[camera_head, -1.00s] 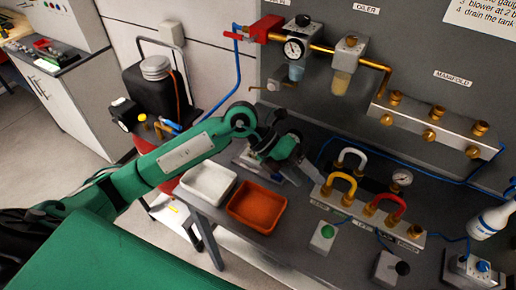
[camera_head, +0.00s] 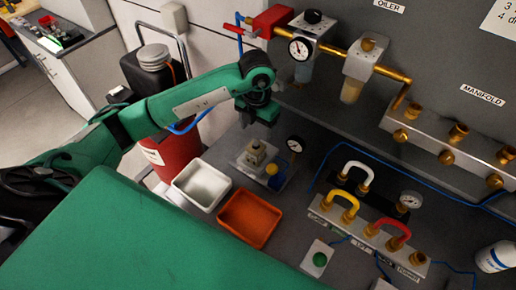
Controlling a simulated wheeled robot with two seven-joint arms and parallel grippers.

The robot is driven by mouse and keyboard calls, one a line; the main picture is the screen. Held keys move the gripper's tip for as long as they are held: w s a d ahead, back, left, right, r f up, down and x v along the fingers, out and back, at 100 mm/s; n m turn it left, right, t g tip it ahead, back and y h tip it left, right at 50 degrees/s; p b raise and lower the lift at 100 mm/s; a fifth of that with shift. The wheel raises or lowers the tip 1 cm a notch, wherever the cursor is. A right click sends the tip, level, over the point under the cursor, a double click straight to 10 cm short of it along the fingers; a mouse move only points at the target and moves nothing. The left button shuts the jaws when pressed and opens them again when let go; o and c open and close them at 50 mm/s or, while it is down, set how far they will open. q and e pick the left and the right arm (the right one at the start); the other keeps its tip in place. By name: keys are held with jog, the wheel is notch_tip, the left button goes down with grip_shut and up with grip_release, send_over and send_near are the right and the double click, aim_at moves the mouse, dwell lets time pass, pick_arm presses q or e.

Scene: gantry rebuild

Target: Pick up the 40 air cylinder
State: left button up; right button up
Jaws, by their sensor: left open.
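My left gripper (camera_head: 260,112) is open and points down at the end of the green arm. It is above and behind a small grey plate (camera_head: 246,166) that carries a pale metal block (camera_head: 255,154) with a knob on top, and it looks apart from the block. I see no marking of 40 on any part, so I cannot tell which thing is the 40 air cylinder. My right gripper is not in view.
A white tray (camera_head: 175,195) and an orange tray (camera_head: 225,232) stand in front of the plate. A gauge (camera_head: 294,144) is beside it. Blocks with coloured handles (camera_head: 347,214) stand right. The manifold (camera_head: 440,141) and pipework are behind. A red tank (camera_head: 178,158) stands left.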

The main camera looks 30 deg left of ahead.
aim_at(256, 144)
pick_arm(q)
notch_tip(256, 144, down, 5)
jog(key=shift+r+p, duration=0.2)
jog(key=shift+p, duration=0.4)
notch_tip(256, 144, down, 2)
jog(key=shift+s+f+p, duration=0.1)
jog(key=shift+p, duration=0.75)
jog(key=f+p, duration=0.1)
jog(key=f, duration=0.2)
jog(key=shift+a+f+p, duration=0.1)
jog(key=shift+a+p, duration=0.1)
jog(key=shift+p, duration=0.2)
jog(key=shift+f, duration=0.45)
jog(key=c, duration=1.5)
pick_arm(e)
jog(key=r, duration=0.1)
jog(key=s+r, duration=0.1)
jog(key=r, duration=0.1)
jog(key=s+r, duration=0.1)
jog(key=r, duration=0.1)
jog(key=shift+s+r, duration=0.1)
